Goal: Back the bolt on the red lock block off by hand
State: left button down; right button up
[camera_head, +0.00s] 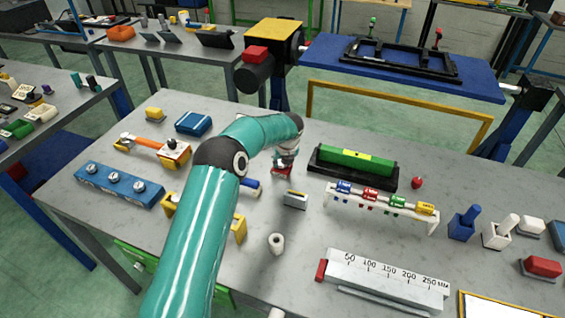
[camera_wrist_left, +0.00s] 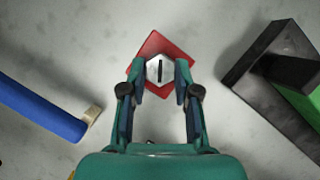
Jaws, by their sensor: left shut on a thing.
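The red lock block (camera_wrist_left: 155,44) lies on the grey bench, turned at an angle under my left gripper. It shows as a small red patch in the head view (camera_head: 282,171), mostly hidden by the gripper. The bolt (camera_wrist_left: 160,68) has a silver hexagonal head with a dark slot, above the red block. My left gripper (camera_wrist_left: 160,77) comes from above, its two fingers shut on either side of the bolt head. In the head view the left gripper (camera_head: 286,158) is small and partly hidden behind its own wrist. My right gripper is not in view.
A black holder (camera_head: 327,177) with a green bar (camera_head: 356,160) stands close right of the block. A blue-handled tool (camera_wrist_left: 42,110) lies to the left. A small grey block (camera_head: 295,200) and a white roll (camera_head: 276,243) stand nearer; bare bench lies between them.

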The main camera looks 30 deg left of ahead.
pick_arm(q)
jog(key=n, duration=0.2)
jog(key=shift+w+d+n+g+y, duration=0.2)
jog(key=shift+n+g+y, duration=0.1)
jog(key=shift+n+g, duration=0.1)
jog(key=shift+d+n+g+y, duration=0.15)
jog(key=shift+n+g, duration=0.25)
jog(key=shift+n, duration=0.6)
jog(key=shift+a+n+g+y, duration=0.15)
jog(key=shift+n+g, duration=0.25)
jog(key=shift+n, duration=0.6)
jog(key=shift+d, duration=0.1)
jog(key=c, duration=0.8)
grip_release()
jog(key=shift+w+f, duration=0.1)
jog(key=shift+w, duration=0.05)
jog(key=shift+c, duration=0.2)
jog(key=shift+r, duration=0.2)
jog(key=v, duration=1.1)
jog(key=shift+d+r, duration=0.2)
jog(key=shift+r, duration=0.05)
